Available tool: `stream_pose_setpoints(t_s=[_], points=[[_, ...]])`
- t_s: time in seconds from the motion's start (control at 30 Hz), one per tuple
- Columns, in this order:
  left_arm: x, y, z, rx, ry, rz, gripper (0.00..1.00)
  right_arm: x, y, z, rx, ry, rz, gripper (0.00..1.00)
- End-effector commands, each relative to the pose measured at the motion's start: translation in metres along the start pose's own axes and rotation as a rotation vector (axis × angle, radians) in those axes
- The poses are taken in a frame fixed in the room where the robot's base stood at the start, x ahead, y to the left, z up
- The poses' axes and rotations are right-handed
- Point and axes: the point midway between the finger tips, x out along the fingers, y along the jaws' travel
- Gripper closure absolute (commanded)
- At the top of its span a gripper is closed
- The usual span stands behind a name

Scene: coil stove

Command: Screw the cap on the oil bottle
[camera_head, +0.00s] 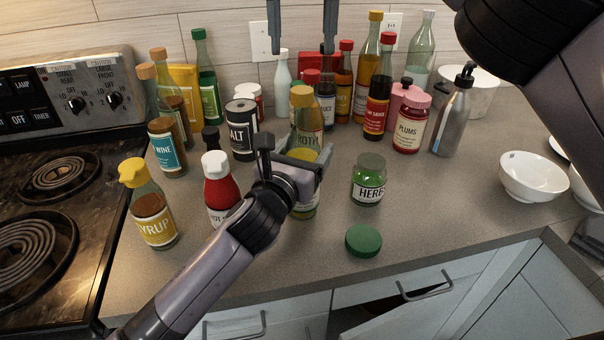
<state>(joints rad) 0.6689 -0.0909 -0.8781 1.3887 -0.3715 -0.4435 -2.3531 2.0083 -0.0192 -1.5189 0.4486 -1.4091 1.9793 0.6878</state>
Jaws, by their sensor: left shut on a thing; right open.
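My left gripper (303,172) is shut around a small yellow-topped container (305,208) standing at the middle of the counter. The fingers and wrist hide much of it, and no oil label is readable. A bottle with a yellow cap and a label showing "ROTH" (308,141) is right behind it. A loose green cap (363,241) lies on the counter near the front edge. My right gripper (301,48) is open and empty at the top centre, its two fingers apart. I cannot tell which bottle is the oil bottle.
A herbs jar (369,182) stands behind the green cap. Hot sauce (221,190), syrup (153,210) and wine (167,147) bottles crowd the left, beside the coil stove (45,235). Several bottles line the wall. A white bowl (533,177) is at right. Counter right of the jar is clear.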

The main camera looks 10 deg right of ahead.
Motion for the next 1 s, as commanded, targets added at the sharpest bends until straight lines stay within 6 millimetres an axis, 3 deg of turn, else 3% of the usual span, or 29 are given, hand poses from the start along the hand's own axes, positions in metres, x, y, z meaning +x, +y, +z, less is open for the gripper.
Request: stream_pose_setpoints(t_s=[0.1, 0.13, 0.2, 0.57, 1.0], points=[[0.0, 0.0, -0.002, 0.001, 0.003, 0.001, 1.0, 0.0, 0.0, 0.0, 0.0, 0.0, 0.0, 0.34], [0.0, 0.0, -0.002, 0.001, 0.003, 0.001, 0.24, 0.0, 0.0, 0.0, 0.0, 0.0, 0.0, 0.34], [0.0, 0.0, -0.002, 0.001, 0.003, 0.001, 0.01, 0.0, 0.0, 0.0, 0.0, 0.0, 0.0, 0.34], [-0.004, 0.0, 0.0, 0.001, 0.0, 0.0, 0.0, 0.0, 0.0, 0.0, 0.0, 0.0, 0.0, 0.34], [-0.052, 0.001, -0.001, 0.002, 0.002, 0.0, 0.0, 0.001, 0.0, 0.0, 0.0, 0.0, 0.0, 0.34]])
